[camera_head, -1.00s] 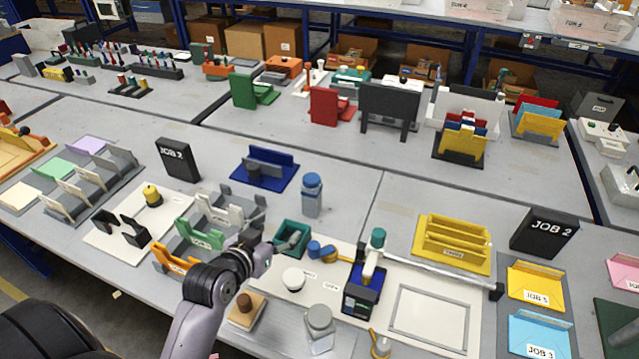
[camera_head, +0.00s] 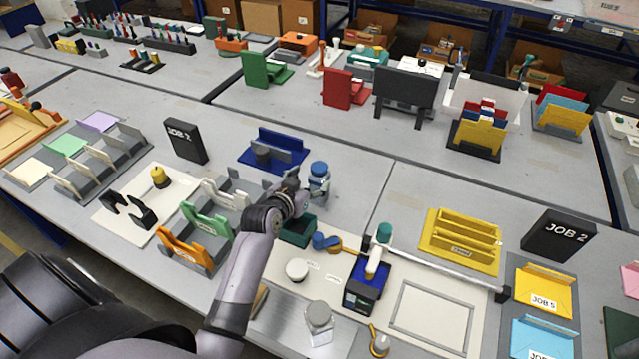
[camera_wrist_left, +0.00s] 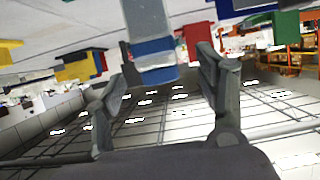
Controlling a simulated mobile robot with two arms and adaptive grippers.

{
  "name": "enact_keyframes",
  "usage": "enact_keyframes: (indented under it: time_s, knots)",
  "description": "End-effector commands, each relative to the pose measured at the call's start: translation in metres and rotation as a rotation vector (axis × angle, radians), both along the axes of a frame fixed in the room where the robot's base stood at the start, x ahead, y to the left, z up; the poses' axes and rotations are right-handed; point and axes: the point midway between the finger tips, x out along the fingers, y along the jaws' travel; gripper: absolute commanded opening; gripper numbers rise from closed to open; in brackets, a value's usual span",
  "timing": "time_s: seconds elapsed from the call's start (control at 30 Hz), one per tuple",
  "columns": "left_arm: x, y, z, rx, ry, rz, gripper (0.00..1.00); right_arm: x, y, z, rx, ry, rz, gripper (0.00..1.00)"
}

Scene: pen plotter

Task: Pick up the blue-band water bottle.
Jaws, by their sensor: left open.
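The blue-band water bottle (camera_head: 319,182) stands upright on the table, right of the dark blue stand, with a blue cap and a grey-blue body. My left gripper (camera_head: 297,188) is at its left side in the head view and covers part of it. In the left wrist view the bottle (camera_wrist_left: 150,30) shows pale with a blue band, and its end lies between the two spread fingers of my left gripper (camera_wrist_left: 165,75). The gripper is open. Whether a finger touches the bottle I cannot tell. My right gripper is not in view.
A dark blue stand (camera_head: 275,150) is behind and left of the bottle. A green open box (camera_head: 297,232) sits in front of it, partly under my arm. White and green holders (camera_head: 205,222) are to the left. The table right of the bottle is clear.

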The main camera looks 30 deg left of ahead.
Motion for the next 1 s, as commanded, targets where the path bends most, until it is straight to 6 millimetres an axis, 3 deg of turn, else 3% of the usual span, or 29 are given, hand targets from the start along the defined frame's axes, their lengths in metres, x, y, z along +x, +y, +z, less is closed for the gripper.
enact_keyframes:
  time_s: [0.13, 0.63, 1.0]
  knots:
    - [0.008, 0.000, -0.003, -0.001, 0.000, 0.000, 0.65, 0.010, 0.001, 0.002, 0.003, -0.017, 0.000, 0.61]
    - [0.052, -0.001, -0.022, -0.001, 0.000, 0.000, 0.65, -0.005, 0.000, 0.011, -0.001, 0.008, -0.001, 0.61]
    - [0.056, -0.001, -0.025, 0.000, 0.000, 0.000, 0.64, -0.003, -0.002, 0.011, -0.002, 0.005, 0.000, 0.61]
